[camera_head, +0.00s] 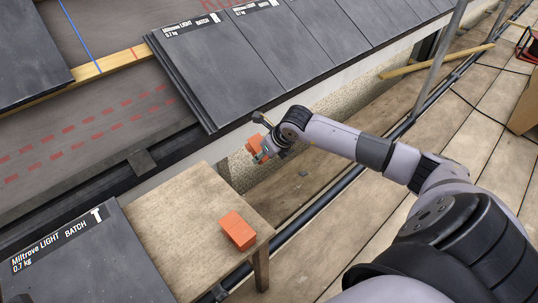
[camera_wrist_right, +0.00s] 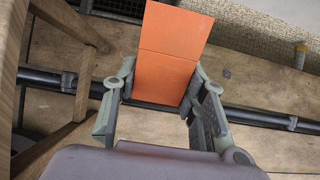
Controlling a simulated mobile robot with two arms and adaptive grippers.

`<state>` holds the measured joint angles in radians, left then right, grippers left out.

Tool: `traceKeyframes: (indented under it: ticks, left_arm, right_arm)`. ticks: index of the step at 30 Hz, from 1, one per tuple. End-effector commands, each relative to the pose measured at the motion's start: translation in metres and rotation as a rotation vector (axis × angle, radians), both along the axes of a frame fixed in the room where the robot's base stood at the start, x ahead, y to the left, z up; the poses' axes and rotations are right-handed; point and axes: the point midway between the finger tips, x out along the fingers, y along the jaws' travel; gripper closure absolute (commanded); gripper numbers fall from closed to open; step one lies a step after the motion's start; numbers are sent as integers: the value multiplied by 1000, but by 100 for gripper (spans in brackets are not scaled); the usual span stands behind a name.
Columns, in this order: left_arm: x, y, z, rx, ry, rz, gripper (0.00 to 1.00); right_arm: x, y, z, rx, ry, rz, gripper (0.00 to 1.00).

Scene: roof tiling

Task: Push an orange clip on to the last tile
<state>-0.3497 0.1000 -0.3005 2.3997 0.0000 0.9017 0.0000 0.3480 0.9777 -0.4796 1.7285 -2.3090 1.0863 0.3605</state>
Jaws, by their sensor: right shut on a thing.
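My right gripper (camera_head: 268,153) is shut on an orange clip (camera_head: 254,147) and holds it in the air beside the low edge of the roof, right of the wooden table. In the right wrist view the orange clip (camera_wrist_right: 172,50) stands up between the two fingers of the gripper (camera_wrist_right: 160,88). The end tile (camera_head: 215,80) of the laid row is dark grey with a white label. It lies up and to the left of the gripper, apart from the held clip. My left gripper is not in view.
Another orange block, apparently clips (camera_head: 238,231), lies on the wooden table (camera_head: 185,220). A loose labelled tile (camera_head: 90,265) is at bottom left. A wooden batten (camera_head: 95,72) crosses the membrane left of the row. A dark rail (camera_head: 345,190) runs beside the plank walkway (camera_head: 330,240).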

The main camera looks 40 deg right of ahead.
Motion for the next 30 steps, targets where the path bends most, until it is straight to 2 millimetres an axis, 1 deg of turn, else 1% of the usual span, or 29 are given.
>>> traceKeyframes:
  ticks: [1, 9, 17, 18, 20, 24, 30]
  left_arm:
    - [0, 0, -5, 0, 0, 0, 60]
    - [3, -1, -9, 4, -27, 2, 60]
    - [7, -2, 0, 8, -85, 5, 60]
    - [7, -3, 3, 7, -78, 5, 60]
    - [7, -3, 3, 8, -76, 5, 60]
    - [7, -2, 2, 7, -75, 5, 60]
    - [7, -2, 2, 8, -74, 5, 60]
  right_arm:
    - [6, 1, -3, 2, -3, -1, 100]
    - [32, 3, -12, 2, -2, 0, 100]
    - [57, 5, -19, 2, -2, 0, 100]
    - [59, 5, -13, 1, -2, -1, 100]
    - [64, 5, -10, 0, -2, 0, 100]
    - [71, 6, -6, 0, -1, 0, 100]
    - [75, 6, -4, 0, 1, 0, 100]
